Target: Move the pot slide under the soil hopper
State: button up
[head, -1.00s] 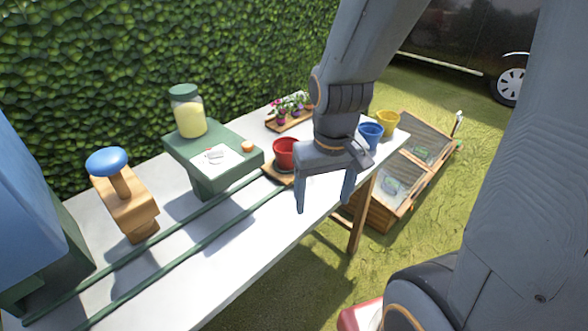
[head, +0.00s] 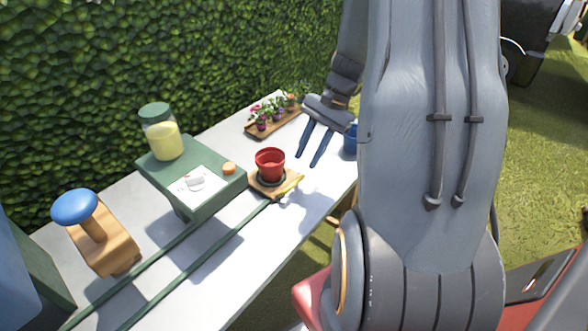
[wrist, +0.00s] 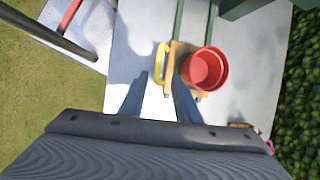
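The pot slide (head: 258,187) is a small wooden board with a yellow handle (head: 292,186). It sits at the right end of the green rails, with a red pot (head: 270,163) upright on it. My gripper (head: 308,160) is open and empty, right of the pot, above the table, its fingers pointing down. In the wrist view the yellow handle (wrist: 161,62) shows just beyond and between the fingertips, with the red pot (wrist: 206,68) to the right. I cannot tell the soil hopper for sure; a blue and green machine (head: 18,270), cut off at the left edge, stands where the rails lead.
A green stand (head: 205,200) with a jar (head: 162,135) of yellow contents stands beside the rails. A wooden stamp with a blue knob (head: 74,206) is further left. A flower tray (head: 275,122) and a blue pot (head: 350,140) stand at the right end. The table's front is clear.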

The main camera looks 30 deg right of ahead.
aim_at(298, 180)
jog(key=shift+s+p+x, duration=0.15)
jog(key=shift+p+x, duration=0.2)
jog(key=shift+x, duration=1.2)
jog(key=shift+s+p+x, duration=0.1)
jog(key=shift+p+x, duration=0.2)
jog(key=shift+x, duration=1.3)
jog(key=shift+d, duration=0.15)
grip_shut()
